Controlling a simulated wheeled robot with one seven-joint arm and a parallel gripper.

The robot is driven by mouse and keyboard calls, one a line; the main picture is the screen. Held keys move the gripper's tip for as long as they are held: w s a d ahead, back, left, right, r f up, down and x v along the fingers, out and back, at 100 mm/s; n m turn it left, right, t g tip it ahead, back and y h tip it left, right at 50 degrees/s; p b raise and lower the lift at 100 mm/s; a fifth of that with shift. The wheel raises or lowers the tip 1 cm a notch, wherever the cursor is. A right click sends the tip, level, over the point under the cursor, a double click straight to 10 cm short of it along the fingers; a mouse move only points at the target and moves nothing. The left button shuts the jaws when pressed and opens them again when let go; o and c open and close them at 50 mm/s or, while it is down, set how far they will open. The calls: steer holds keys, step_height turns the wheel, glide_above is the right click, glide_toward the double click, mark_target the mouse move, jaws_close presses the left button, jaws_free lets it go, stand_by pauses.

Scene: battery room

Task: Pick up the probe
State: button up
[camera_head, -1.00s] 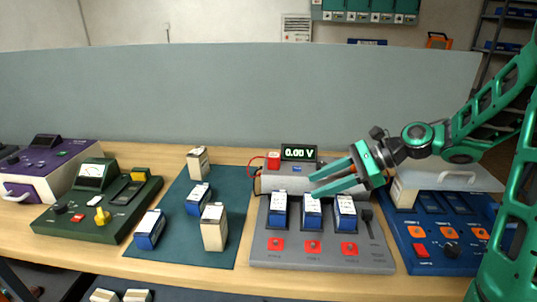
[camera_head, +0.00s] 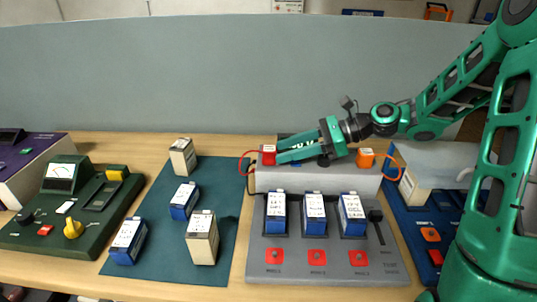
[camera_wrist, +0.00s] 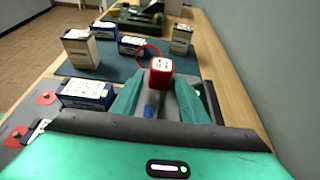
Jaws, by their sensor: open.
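A red block-shaped probe (camera_head: 268,155) with a white top label and a red lead stands at the left end of a grey raised housing (camera_head: 300,180). In the wrist view the red probe (camera_wrist: 160,74) sits ahead, roughly centred at the tips of my two green fingers. My gripper (camera_head: 280,152) is open and empty, held low over the housing and pointing left at the probe. In the wrist view the gripper (camera_wrist: 162,92) has its fingers spread apart. The voltage display is mostly hidden behind my gripper.
Three blue batteries (camera_head: 315,210) sit in the grey tester in front. A dark green mat (camera_head: 160,240) to the left holds blue and beige batteries. A green meter unit (camera_head: 95,235) stands further left, a blue unit (camera_head: 410,225) right. A grey partition rises behind.

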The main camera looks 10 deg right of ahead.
mark_target(269, 154)
steer(key=shift+x, duration=2.7)
steer(key=shift+w+r, duration=0.1)
steer(key=shift+c, duration=0.3)
steer(key=c, duration=0.8)
